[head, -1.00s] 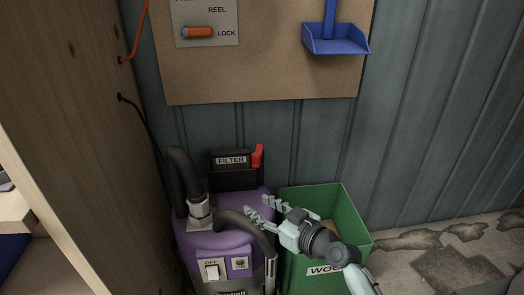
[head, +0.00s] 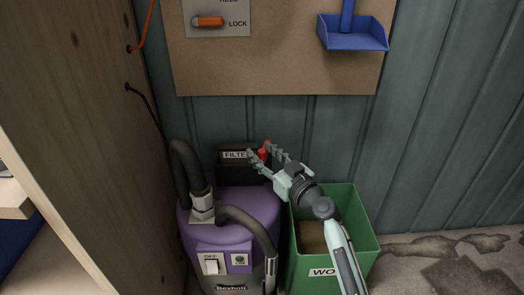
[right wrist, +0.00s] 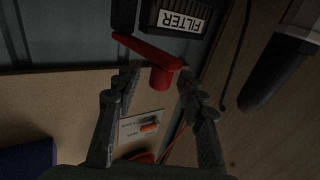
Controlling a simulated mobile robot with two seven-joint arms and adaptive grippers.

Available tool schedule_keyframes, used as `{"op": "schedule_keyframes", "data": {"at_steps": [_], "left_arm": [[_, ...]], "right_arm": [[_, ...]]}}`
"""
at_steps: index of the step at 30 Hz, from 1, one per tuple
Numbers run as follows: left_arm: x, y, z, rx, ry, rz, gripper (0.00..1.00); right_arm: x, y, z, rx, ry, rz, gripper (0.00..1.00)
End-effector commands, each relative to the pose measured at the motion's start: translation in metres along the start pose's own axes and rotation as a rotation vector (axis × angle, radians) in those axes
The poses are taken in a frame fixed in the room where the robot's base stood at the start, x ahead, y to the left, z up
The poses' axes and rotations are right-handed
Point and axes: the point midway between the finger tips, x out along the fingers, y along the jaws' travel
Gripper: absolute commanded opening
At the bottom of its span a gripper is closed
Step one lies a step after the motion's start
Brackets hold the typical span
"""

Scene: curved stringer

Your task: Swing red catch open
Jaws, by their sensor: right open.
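The red catch (head: 263,154) is at the right end of the black FILTER box (head: 236,154) on top of the purple vacuum (head: 220,236). In the right wrist view the red catch (right wrist: 152,60) shows as a flat lever with a round knob. My right gripper (head: 261,152) is open, with its fingers to either side of the catch's knob. I cannot tell whether a finger touches it. In the head view the fingers partly hide the catch. My left gripper is not in view.
A green bin (head: 362,222) with a brown block inside stands right of the vacuum, under my right arm. Black hoses (head: 186,170) rise at the vacuum's left. A wooden cabinet side (head: 70,130) bounds the left.

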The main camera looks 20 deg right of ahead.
Motion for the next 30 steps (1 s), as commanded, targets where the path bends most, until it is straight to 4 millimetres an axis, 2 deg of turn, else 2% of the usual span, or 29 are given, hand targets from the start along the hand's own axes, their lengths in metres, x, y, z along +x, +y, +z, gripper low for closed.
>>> {"op": "schedule_keyframes", "data": {"at_steps": [3,11,18,21,30], "left_arm": [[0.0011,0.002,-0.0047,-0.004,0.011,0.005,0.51],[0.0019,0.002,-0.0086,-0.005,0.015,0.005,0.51],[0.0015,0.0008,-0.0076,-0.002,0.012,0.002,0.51],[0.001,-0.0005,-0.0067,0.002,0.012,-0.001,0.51],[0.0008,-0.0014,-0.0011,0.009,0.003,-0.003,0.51]], "right_arm": [[0.0063,-0.0001,-0.0001,0.001,0.0,0.0,0.41],[0.0069,-0.0002,0.0003,0.001,-0.001,0.0,0.39],[0.0067,-0.0001,0.0003,0.001,-0.001,0.0,0.1],[0.0067,-0.0001,0.0003,0.001,-0.001,0.0,0.0],[0.0066,0.0001,0.0004,0.0,-0.001,0.0,0.0]]}}
